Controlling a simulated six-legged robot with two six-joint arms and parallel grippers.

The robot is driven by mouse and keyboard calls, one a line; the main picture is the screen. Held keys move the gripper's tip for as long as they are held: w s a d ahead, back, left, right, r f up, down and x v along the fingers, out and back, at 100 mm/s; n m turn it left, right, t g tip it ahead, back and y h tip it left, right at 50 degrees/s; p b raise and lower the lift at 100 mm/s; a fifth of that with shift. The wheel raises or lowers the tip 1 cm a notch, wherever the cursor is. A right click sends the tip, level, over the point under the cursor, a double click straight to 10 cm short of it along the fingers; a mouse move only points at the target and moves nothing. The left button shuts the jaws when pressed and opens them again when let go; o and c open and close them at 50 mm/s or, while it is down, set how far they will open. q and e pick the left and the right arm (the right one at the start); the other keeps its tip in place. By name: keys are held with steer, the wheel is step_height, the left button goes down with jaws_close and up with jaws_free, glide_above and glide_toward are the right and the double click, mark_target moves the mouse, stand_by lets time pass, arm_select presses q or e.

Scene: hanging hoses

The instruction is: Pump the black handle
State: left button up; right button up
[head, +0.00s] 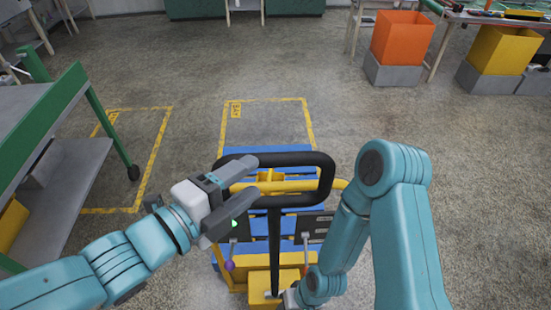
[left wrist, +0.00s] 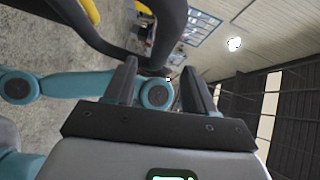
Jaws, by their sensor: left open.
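The black handle (head: 325,180) is a rounded loop on an upright black shaft, rising from a blue and yellow pallet truck (head: 268,285). My left gripper (head: 256,178) is open at the left end of the loop, its fingers overlapping that end in the head view. In the left wrist view, the black handle (left wrist: 172,30) crosses just beyond the open left gripper (left wrist: 160,75). I cannot tell whether they touch; nothing shows held between the fingers. My right arm reaches down beside the shaft. Its gripper (head: 291,298) is cut off at the bottom edge, fingers not clear.
A green-framed grey cart (head: 40,130) stands on the left. Orange (head: 402,38) and yellow (head: 503,50) bins stand at the back right. Yellow floor markings (head: 155,155) lie ahead. The open floor around the truck is clear.

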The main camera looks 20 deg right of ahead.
mark_target(270, 165)
arm_select(q)
steer(key=x, duration=0.7)
steer(key=shift+w+d+p, duration=0.15)
steer(key=shift+w+p, duration=0.05)
steer(key=shift+p, duration=0.2)
steer(key=shift+d, duration=0.2)
steer(key=shift+w, duration=0.1)
jaws_close()
